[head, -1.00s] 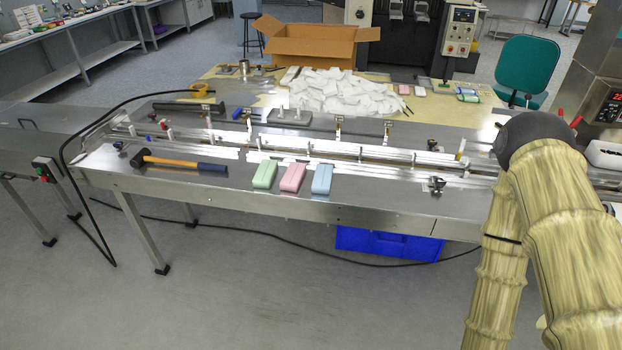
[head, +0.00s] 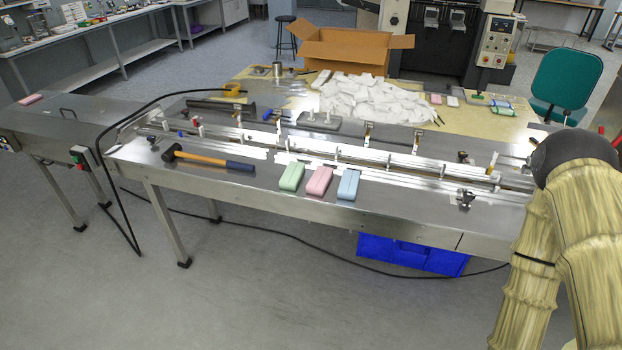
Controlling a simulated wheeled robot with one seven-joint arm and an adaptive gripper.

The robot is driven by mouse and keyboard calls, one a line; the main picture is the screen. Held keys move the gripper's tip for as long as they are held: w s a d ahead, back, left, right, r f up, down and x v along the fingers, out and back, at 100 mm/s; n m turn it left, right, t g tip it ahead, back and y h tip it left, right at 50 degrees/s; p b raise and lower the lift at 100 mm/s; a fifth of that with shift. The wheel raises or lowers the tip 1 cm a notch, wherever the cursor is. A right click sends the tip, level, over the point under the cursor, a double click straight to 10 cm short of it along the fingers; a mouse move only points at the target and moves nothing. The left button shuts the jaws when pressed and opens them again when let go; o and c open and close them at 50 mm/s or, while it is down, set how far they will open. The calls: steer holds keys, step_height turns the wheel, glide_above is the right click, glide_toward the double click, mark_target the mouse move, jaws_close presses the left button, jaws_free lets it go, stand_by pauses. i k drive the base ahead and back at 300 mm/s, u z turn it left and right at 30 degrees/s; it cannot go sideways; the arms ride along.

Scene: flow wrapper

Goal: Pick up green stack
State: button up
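The green stack (head: 291,177) lies on the front part of the steel machine table (head: 400,207), leftmost in a row of three. A pink stack (head: 319,181) lies just right of it, and a blue stack (head: 348,185) right of that. The three stand close together near the table's front edge. My arm fills the right side of the head view, well to the right of the stacks. My gripper does not show in this view.
A hammer (head: 205,161) lies left of the green stack. Metal guide rails (head: 390,165) run behind the stacks. A heap of white packets (head: 370,98) and an open cardboard box (head: 355,48) are farther back. A blue crate (head: 410,254) sits under the table.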

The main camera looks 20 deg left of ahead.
mark_target(290, 179)
steer(key=k, duration=0.5)
steer(key=u, duration=0.1)
steer(key=i, duration=0.85)
steer(key=u, duration=0.85)
